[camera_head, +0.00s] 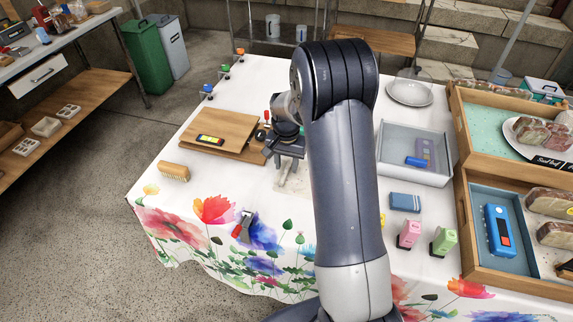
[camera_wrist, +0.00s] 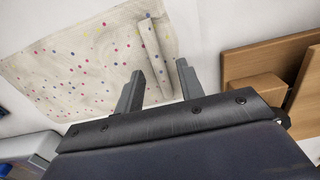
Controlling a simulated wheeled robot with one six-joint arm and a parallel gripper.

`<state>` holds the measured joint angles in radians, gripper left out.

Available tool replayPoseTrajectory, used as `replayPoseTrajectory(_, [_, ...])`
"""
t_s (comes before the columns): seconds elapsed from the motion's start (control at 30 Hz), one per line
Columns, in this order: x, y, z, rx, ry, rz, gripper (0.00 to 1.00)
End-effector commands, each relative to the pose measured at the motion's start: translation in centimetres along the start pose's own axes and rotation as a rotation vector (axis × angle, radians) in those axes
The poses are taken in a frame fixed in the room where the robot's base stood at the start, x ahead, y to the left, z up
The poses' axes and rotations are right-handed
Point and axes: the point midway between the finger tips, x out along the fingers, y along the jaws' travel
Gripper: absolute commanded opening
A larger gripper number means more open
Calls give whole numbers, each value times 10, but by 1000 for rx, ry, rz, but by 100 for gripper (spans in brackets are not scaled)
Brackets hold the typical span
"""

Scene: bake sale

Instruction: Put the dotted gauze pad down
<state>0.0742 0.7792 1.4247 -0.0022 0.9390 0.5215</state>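A cream dotted sheet with coloured spots, looking like the gauze, lies on the white tablecloth in the wrist view (camera_wrist: 70,62). In the head view it is a pale patch (camera_head: 293,180), partly hidden by my arm. A narrow dotted strip (camera_wrist: 154,50) shows at its right side, between my fingers; I cannot tell if it is a fold of the sheet or a separate pad. My gripper (camera_wrist: 158,66) has its fingers apart, one on each side of the strip, with no clear grip on it. In the head view my gripper (camera_head: 288,155) is above the sheet.
A wooden board (camera_head: 220,125) with a small coloured device lies left of my gripper. A brush (camera_head: 174,172) and a red-handled tool (camera_head: 242,227) lie nearer the front. A grey tray (camera_head: 407,176), a blue block (camera_head: 405,202) and wooden crates (camera_head: 520,284) stand to the right.

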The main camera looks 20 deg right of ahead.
Motion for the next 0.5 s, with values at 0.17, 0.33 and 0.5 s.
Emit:
replayPoseTrajectory(0.17, [-37,-1,-1,0,6,-3,36])
replayPoseTrajectory(0.33, [-74,0,-1,0,5,-3,36])
replayPoseTrajectory(0.5, [-101,0,-1,0,3,-2,36])
